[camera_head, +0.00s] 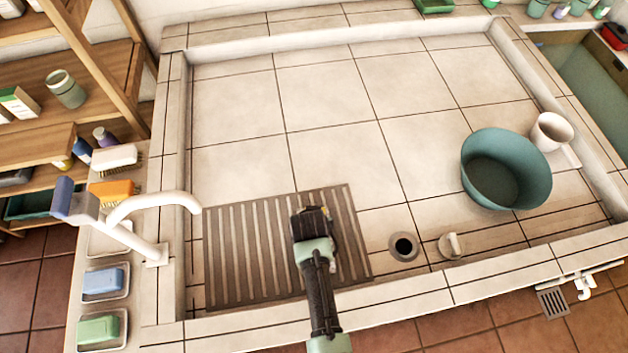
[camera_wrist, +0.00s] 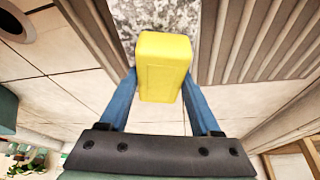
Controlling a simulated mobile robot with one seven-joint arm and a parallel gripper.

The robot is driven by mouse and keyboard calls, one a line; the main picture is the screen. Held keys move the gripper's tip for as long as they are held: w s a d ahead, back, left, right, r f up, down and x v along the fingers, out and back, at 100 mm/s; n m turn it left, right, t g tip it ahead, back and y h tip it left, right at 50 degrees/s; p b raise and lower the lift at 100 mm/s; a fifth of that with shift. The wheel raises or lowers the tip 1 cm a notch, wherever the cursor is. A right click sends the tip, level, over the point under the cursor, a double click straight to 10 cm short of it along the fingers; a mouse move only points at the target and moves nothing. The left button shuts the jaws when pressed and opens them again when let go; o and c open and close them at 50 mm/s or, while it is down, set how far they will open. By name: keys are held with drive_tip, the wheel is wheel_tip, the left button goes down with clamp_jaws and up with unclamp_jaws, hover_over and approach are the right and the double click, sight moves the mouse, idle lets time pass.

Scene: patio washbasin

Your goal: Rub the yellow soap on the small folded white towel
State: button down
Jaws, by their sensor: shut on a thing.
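The yellow soap (camera_wrist: 164,66) is a rounded block held between the two blue fingers of my gripper (camera_wrist: 159,78) in the wrist view. A speckled grey-white patch (camera_wrist: 152,18), which looks like the folded towel, lies just beyond the soap on the ribbed washboard. The soap's far end overlaps the patch in this view; I cannot tell whether they touch. In the head view my gripper (camera_head: 316,214) is over the right part of the ribbed washboard (camera_head: 232,260). There it hides most of the soap and the towel.
A teal basin (camera_head: 537,178) and a white mug (camera_head: 551,130) stand at the right. A drain hole (camera_head: 403,246) and a plug (camera_head: 451,245) are right of the washboard. A white faucet (camera_head: 150,200), blue soap (camera_head: 103,281) and green soap (camera_head: 98,328) are left. The tiled middle is clear.

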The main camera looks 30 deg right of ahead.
drive_tip(key=shift+w+d+r+p, duration=0.2)
drive_tip(key=shift+w+r+p, duration=0.25)
drive_tip(key=shift+w, duration=0.3)
drive_tip(key=p+v, duration=0.1)
drive_tip(key=v, duration=0.1)
drive_tip(key=p+v, duration=0.1)
drive_tip(key=v, duration=0.1)
drive_tip(key=shift+w+d+r+p, duration=0.2)
drive_tip(key=shift+w+d+p, duration=0.05)
drive_tip(key=shift+w+p, duration=0.1)
drive_tip(key=shift+w+r+p, duration=0.15)
drive_tip(key=shift+r+p, duration=0.4)
drive_tip(key=shift+r, duration=0.05)
drive_tip(key=shift+r+p, duration=0.75)
drive_tip(key=shift+r, duration=0.25)
drive_tip(key=shift+f, duration=0.1)
drive_tip(key=shift+a, duration=0.1)
